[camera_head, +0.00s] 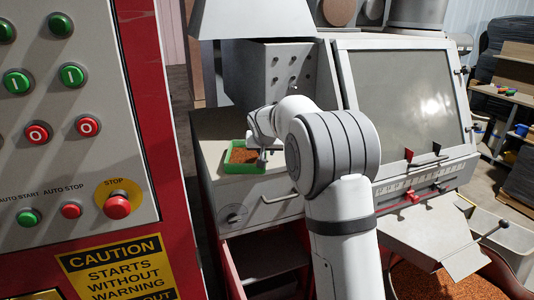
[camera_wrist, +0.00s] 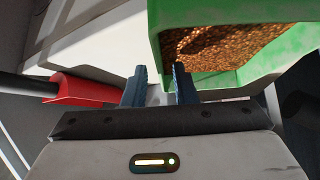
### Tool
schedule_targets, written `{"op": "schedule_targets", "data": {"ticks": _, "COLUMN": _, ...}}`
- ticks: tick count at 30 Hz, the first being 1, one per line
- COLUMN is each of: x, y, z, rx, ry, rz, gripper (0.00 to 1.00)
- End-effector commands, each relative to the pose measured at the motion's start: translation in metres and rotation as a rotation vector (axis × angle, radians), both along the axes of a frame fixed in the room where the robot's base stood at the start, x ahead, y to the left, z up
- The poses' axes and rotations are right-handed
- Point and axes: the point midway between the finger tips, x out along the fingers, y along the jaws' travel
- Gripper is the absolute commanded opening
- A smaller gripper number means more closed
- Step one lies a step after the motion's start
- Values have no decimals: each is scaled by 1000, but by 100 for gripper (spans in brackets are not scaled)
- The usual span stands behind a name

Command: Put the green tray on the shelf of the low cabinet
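The green tray (camera_head: 240,169) holds brown granules and sits on the light top of a low cabinet (camera_head: 280,187) with a drawer. My gripper (camera_head: 262,158) is at the tray's right side in the head view, small and partly hidden by my arm. In the wrist view my gripper (camera_wrist: 160,84) has its two dark fingers apart. The tray (camera_wrist: 282,66) fills the upper right there, and the right finger overlaps it. One tray wall runs down toward the gap between the fingers; I cannot tell whether they touch it. A dark open shelf space (camera_head: 268,258) shows below the drawer.
A red and grey control panel (camera_head: 70,180) with buttons stands close on the left. A machine with a large window (camera_head: 405,95) stands right of the cabinet. A red part (camera_wrist: 85,90) on a dark rod is left of the fingers in the wrist view.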

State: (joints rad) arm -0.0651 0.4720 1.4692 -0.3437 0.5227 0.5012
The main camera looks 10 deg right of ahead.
Motion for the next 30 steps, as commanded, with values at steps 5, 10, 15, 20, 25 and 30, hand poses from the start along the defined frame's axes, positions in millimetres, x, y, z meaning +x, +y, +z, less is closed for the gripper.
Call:
{"op": "schedule_targets", "data": {"ticks": 5, "x": -26, "y": 6, "z": 30, "rx": 1, "ry": -5, "rz": 2, "gripper": 25}}
{"op": "schedule_targets", "data": {"ticks": 10, "x": -48, "y": 9, "z": 56, "rx": 1, "ry": -4, "rz": 0, "gripper": 25}}
{"op": "schedule_targets", "data": {"ticks": 15, "x": -62, "y": 12, "z": 72, "rx": 1, "ry": -2, "rz": 0, "gripper": 25}}
{"op": "schedule_targets", "data": {"ticks": 20, "x": -67, "y": 13, "z": 78, "rx": 0, "ry": -1, "rz": -1, "gripper": 25}}
{"op": "schedule_targets", "data": {"ticks": 25, "x": -76, "y": 11, "z": 77, "rx": -1, "ry": 11, "rz": 2, "gripper": 25}}
{"op": "schedule_targets", "data": {"ticks": 30, "x": -137, "y": 1, "z": 70, "rx": -7, "ry": 89, "rz": 20, "gripper": 25}}
